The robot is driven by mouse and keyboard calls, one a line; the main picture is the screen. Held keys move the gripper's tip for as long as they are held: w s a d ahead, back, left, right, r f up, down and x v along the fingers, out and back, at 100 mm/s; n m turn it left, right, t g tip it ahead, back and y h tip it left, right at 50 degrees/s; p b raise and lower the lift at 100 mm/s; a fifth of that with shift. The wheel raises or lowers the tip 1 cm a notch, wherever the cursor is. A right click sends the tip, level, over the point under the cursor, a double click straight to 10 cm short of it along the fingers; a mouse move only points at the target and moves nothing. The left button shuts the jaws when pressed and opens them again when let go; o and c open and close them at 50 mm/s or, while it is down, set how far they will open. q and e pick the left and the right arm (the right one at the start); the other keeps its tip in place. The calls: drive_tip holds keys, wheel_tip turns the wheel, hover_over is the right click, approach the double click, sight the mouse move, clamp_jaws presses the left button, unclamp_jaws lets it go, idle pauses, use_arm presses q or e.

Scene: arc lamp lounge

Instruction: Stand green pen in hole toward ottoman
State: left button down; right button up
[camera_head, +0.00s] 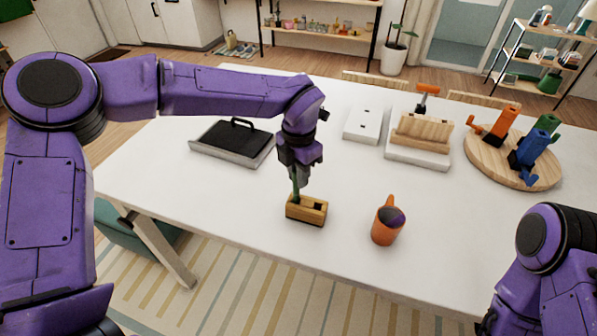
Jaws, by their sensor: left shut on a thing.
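A small wooden block (306,214) stands on the white table near its front edge. One dark square hole shows toward the right end of its top. My left gripper (300,178) is above the block, pointing down and shut on the green pen (295,189). The pen is nearly upright, mostly hidden by the fingers. Its lower end meets the top of the block near the left end; I cannot tell how deep it sits in a hole there. A teal padded piece (130,232), perhaps the ottoman, shows below the table at the left. My right gripper is out of view.
A black-handled tray (232,141), a white box (363,124), a wooden rack (420,135) and a round board (490,165) with colored pieces stand farther back.

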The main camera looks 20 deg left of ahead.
use_arm(q)
drive_tip(key=shift+f+b, duration=0.8)
drive_tip(key=shift+f, duration=0.65)
drive_tip(key=c, duration=0.9)
unclamp_jaws()
drive_tip(key=shift+c, duration=0.2)
drive_tip(key=shift+r, duration=0.15)
drive_tip(key=shift+r, duration=0.4)
wheel_tip(320, 180, up, 10)
drive_tip(key=shift+f+b, duration=0.2)
drive_tip(key=shift+b, duration=0.7)
